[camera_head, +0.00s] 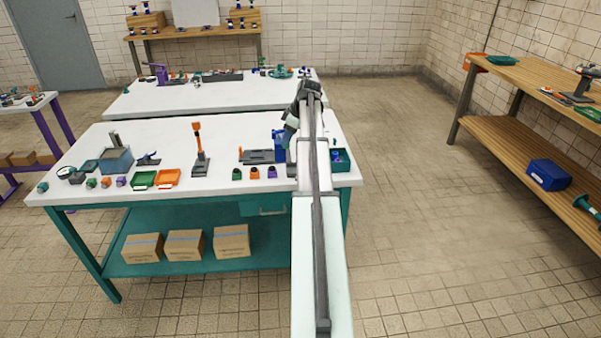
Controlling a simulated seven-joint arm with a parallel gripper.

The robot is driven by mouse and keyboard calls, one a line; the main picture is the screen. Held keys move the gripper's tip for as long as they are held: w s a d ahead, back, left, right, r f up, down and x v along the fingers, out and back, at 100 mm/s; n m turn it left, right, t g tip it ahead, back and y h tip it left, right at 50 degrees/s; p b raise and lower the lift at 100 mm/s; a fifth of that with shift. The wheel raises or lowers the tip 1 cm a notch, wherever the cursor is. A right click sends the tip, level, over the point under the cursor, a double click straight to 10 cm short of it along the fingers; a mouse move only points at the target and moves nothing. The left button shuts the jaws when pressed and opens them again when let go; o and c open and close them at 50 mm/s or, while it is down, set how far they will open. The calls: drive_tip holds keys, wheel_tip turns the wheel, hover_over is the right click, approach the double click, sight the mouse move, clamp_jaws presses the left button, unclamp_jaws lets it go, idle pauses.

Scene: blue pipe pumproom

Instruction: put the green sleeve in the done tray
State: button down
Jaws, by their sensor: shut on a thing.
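My gripper (290,131) is at the right part of the near white table, largely hidden by my own arm. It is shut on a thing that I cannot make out. A small green piece (237,174) stands at the left end of a short row on the table; I cannot tell whether it is the green sleeve. Another small green piece (92,183) is farther left. A shallow green tray (144,179) lies near the front edge, beside an orange tray (168,177). Their labels are too small to read, so I cannot tell which is the done tray.
An orange-topped upright tool (199,150) stands mid-table. A grey-blue bin (116,160) is at the left. A grey and blue vise-like fixture (262,155) and a teal bin (341,160) flank my arm.

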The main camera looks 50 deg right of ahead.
drive_tip(key=s+d, duration=0.2)
drive_tip(key=s, duration=0.3)
drive_tip(key=shift+w+d+f, duration=0.1)
drive_tip(key=shift+f, duration=2.4)
drive_tip(key=shift+d+f, duration=0.1)
drive_tip(key=shift+f, duration=2.4)
drive_tip(key=shift+f, duration=0.1)
drive_tip(key=c, duration=1.2)
unclamp_jaws()
drive_tip(key=v, duration=1.2)
